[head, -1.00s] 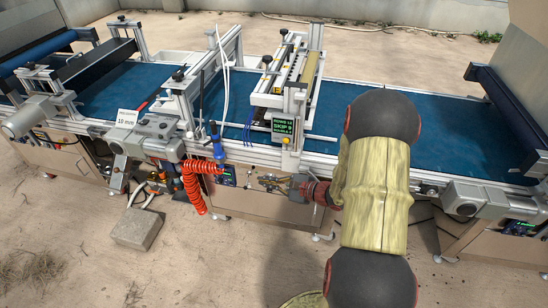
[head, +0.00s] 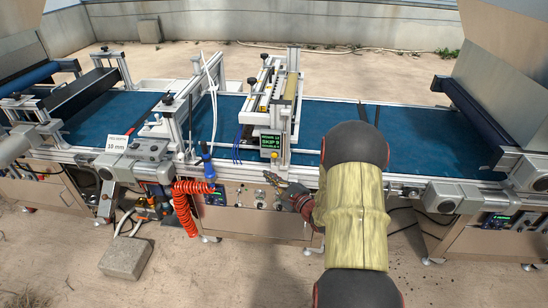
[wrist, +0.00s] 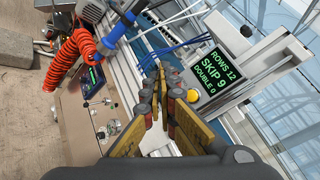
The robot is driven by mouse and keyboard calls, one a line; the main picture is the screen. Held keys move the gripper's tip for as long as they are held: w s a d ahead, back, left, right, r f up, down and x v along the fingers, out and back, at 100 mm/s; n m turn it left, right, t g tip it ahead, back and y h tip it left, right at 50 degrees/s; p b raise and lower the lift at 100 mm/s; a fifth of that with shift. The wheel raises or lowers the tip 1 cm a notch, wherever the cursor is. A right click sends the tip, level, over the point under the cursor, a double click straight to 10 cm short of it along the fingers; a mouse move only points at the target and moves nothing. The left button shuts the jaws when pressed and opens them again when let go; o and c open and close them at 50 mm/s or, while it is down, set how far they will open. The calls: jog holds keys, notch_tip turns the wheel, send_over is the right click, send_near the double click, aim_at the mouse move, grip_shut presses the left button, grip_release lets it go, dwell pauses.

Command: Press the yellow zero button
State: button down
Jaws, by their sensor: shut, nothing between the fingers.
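The yellow zero button (wrist: 193,96) shows in the wrist view, just below the display and right of my fingertips. In the head view the yellow button (head: 274,154) is a small spot under the display. The display (wrist: 216,78) reads ROWS 12, SKIP 9, DOUBLE 0; it also shows in the head view (head: 270,142). My gripper (wrist: 160,77) is shut and empty, its fingertips apart from the button in the picture. In the head view my gripper (head: 268,177) is in front of the machine's front rail, below the display; its exact distance from the button is unclear.
A blue conveyor belt (head: 340,124) runs behind the display. A lower control panel (wrist: 103,118) with knobs and a small screen is left of my gripper in the wrist view. A coiled orange hose (head: 183,207) and blue-handled tool (head: 208,165) hang left. Blue cables (wrist: 158,57) lie near the fingers.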

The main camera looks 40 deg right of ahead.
aim_at(274, 155)
jog(key=w+d, duration=0.5)
jog(key=d, duration=0.1)
jog(key=shift+w+d+b, duration=0.3)
jog(key=shift+w+b, duration=0.05)
jog(key=shift+b, duration=0.05)
jog(key=shift+w+d, duration=0.1)
dwell(1.3)
jog(key=shift+w+d+b, duration=0.15)
jog(key=shift+d+b, duration=0.05)
jog(key=shift+b, duration=0.15)
jog(key=shift+w+d, duration=0.35)
jog(key=shift+d, duration=0.05)
dwell(0.9)
jog(key=shift+s+a+b, duration=0.35)
jog(key=shift+s+a, duration=0.3)
jog(key=shift+a, duration=0.05)
jog(key=shift+a, duration=0.1)
